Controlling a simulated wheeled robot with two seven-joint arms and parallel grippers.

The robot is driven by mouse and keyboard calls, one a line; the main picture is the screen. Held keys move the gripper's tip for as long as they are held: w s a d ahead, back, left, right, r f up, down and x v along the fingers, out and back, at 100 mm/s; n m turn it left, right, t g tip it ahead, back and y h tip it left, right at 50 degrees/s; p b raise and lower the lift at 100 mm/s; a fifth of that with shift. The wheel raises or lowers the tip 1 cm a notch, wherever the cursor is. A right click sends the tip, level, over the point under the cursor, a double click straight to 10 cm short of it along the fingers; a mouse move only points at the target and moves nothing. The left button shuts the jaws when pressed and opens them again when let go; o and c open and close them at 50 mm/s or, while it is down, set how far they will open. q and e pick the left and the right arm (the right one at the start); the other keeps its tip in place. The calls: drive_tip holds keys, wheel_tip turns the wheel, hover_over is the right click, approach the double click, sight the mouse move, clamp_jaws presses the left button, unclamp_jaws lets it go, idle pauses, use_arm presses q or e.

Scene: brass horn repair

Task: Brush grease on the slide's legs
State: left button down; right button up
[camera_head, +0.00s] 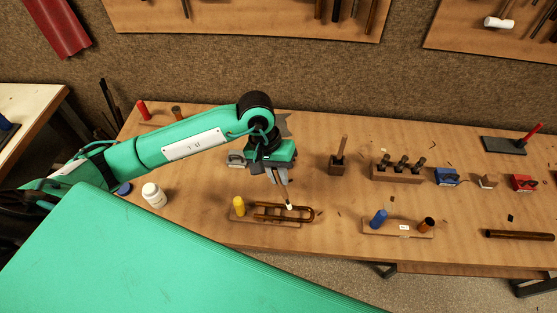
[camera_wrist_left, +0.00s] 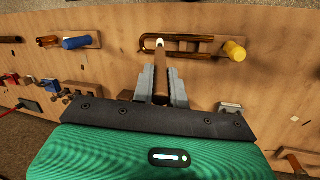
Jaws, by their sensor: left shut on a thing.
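My left gripper (camera_head: 276,172) is shut on a brush (camera_head: 286,195) with a brown wooden handle and a pale tip. The brush also shows between the fingers in the left wrist view (camera_wrist_left: 161,80). The slide (camera_head: 290,208), a U-shaped brown brass tube with two legs, lies on a wooden board (camera_head: 265,221) near the table's front edge. The brush tip is over or at the slide's legs; I cannot tell whether it touches. A yellow cylinder (camera_head: 239,206) stands at the board's left end. My right gripper is not in view.
A white jar (camera_head: 153,195) and its blue lid (camera_head: 125,188) stand left. A board (camera_head: 398,232) with a blue-handled piece (camera_head: 379,218) lies to the right. Behind are a wooden block (camera_head: 337,166) with an upright stick and a rack (camera_head: 397,175). A brown tube (camera_head: 519,235) lies far right.

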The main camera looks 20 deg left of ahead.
sight(280, 186)
use_arm(q)
drive_tip(key=shift+d+f, duration=0.1)
drive_tip(key=shift+d, duration=0.25)
drive_tip(key=shift+f, duration=0.2)
drive_tip(key=shift+a+f, duration=0.1)
drive_tip(key=shift+f, duration=0.2)
wheel_tip(280, 186, down, 3)
drive_tip(key=shift+r, duration=0.2)
drive_tip(key=shift+f, duration=1.2)
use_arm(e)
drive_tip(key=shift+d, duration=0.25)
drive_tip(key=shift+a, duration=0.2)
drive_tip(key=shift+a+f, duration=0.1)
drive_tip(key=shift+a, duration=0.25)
use_arm(q)
drive_tip(key=shift+f+b, duration=0.4)
drive_tip(key=shift+b, duration=0.35)
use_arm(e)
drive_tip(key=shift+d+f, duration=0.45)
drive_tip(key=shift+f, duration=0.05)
